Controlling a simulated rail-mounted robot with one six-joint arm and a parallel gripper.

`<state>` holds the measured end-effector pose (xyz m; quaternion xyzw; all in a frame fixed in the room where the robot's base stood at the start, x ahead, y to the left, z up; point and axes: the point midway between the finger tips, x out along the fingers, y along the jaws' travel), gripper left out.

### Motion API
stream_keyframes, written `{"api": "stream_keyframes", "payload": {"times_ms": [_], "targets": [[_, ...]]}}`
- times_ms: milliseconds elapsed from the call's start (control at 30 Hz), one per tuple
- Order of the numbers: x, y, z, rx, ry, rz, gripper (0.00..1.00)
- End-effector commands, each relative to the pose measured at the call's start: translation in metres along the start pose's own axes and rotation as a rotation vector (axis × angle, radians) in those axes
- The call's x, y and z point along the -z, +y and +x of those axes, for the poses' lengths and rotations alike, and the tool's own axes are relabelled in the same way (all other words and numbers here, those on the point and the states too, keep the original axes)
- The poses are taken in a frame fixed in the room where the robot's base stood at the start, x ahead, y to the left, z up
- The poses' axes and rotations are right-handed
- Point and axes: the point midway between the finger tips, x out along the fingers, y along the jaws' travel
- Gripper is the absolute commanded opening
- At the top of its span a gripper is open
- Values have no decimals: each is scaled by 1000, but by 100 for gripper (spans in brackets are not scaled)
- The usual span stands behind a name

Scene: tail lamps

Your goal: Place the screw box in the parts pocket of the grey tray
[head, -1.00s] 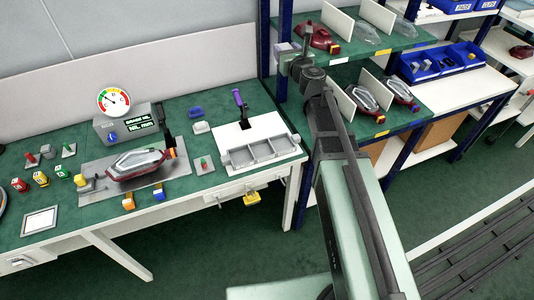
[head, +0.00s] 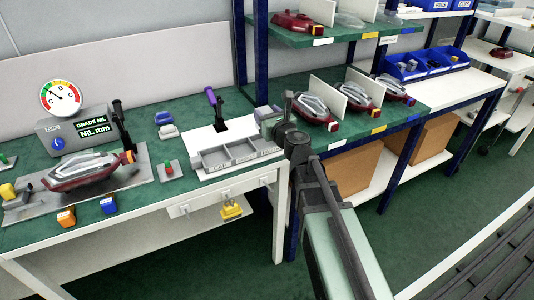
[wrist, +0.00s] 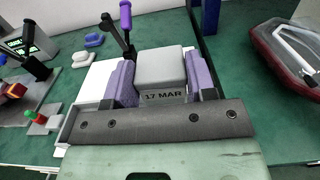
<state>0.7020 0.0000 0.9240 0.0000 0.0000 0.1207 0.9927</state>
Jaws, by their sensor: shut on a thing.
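My gripper (wrist: 158,84) is shut on a grey box (wrist: 160,70) in the wrist view. The box sits between the two purple fingers and reads "17 MAR" on the face near me; nothing visible names it as the screw box. In the head view my gripper (head: 272,121) is above the back right end of the grey tray (head: 236,153), near the shelf post. In the wrist view my gripper hides most of the tray.
A purple-handled lever (head: 216,108) stands behind the tray. A red tail lamp (head: 82,168) lies in a fixture at left, with a red-topped block (head: 168,168) between. Shelves with lamps (head: 316,104) and white dividers stand close right of my gripper.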

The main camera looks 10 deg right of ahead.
Motion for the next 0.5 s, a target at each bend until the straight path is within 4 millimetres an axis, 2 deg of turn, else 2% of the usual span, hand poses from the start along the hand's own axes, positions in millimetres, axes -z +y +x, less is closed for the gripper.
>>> {"api": "stream_keyframes", "payload": {"times_ms": [33,233,400,500], "targets": [[23,0,0,0,0,0,24],[24,0,0,0,0,0,24],[61,0,0,0,0,0,24],[68,0,0,0,0,0,24]]}}
